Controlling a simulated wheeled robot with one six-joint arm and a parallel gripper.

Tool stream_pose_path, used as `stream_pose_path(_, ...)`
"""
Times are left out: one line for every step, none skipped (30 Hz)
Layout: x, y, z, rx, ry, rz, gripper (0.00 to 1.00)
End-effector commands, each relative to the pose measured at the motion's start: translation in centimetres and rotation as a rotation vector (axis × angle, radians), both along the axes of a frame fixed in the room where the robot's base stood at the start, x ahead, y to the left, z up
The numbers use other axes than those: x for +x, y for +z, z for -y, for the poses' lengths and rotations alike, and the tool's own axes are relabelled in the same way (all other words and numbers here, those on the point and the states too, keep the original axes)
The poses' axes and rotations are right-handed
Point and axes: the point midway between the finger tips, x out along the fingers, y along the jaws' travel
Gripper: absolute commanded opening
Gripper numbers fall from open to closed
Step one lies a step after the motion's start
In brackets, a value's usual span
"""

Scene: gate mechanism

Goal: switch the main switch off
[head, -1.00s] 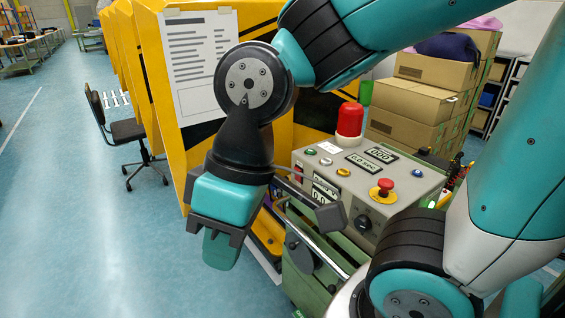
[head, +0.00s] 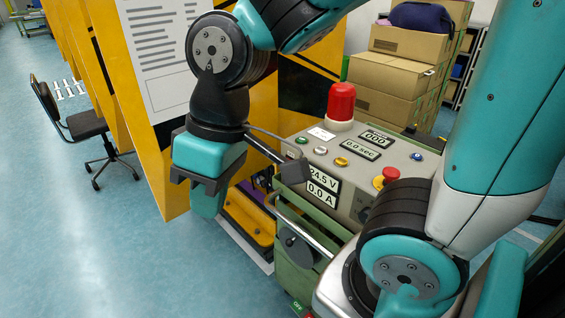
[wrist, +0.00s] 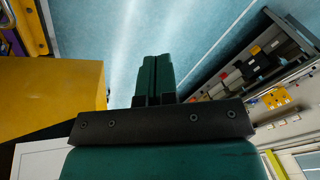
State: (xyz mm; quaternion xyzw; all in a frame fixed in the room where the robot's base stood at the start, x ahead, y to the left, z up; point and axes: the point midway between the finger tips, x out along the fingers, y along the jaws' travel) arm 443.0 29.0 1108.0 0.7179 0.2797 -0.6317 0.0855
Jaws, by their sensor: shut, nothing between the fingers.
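The grey control panel (head: 335,172) stands on a green cabinet right of my gripper in the head view. A dark knob (head: 363,213) on its front is partly hidden by my arm. A dark round part with a lever (head: 300,248) is on the cabinet below. I cannot tell which one is the main switch. My gripper (head: 207,204) points down, left of the cabinet and apart from it. In the wrist view its fingers (wrist: 156,72) are together and empty, over blue floor.
The panel carries a red beacon (head: 341,101), a red mushroom button (head: 388,177) and displays. A metal rail (head: 305,226) runs along the cabinet front. Yellow guards (head: 150,140) stand behind my gripper. A chair (head: 85,125) is at left. Open floor lies at front left.

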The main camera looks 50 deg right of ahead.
Motion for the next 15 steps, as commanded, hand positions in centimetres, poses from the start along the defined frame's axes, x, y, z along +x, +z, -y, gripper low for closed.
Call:
stream_pose_path(2.8,-1.2,1.4,-0.045,-0.06,-0.002,0.0)
stream_pose_path(4.6,-1.8,2.4,-0.076,-0.101,0.001,0.0)
stream_pose_path(7.1,-2.9,4.1,-0.126,-0.157,0.006,0.0)
stream_pose_path(8.9,-3.7,5.5,-0.166,-0.202,0.008,0.0)
stream_pose_path(10.7,-4.6,7.1,-0.208,-0.246,0.01,0.0)
stream_pose_path(12.8,-5.8,9.4,-0.264,-0.301,0.011,0.0)
stream_pose_path(14.3,-6.8,11.1,-0.308,-0.339,0.012,0.0)
stream_pose_path(15.6,-7.7,12.8,-0.352,-0.376,0.012,0.0)
stream_pose_path(17.0,-8.9,15.0,-0.409,-0.42,0.009,0.0)
stream_pose_path(17.9,-9.7,16.7,-0.45,-0.449,0.005,0.0)
stream_pose_path(18.6,-10.5,18.2,-0.488,-0.476,0.002,0.0)
stream_pose_path(19.4,-11.5,20.0,-0.536,-0.507,-0.003,0.0)
stream_pose_path(19.8,-12.1,21.3,-0.568,-0.527,-0.008,0.0)
stream_pose_path(20.2,-12.7,22.4,-0.597,-0.545,-0.011,0.0)
stream_pose_path(20.5,-13.3,23.7,-0.631,-0.564,-0.015,0.0)
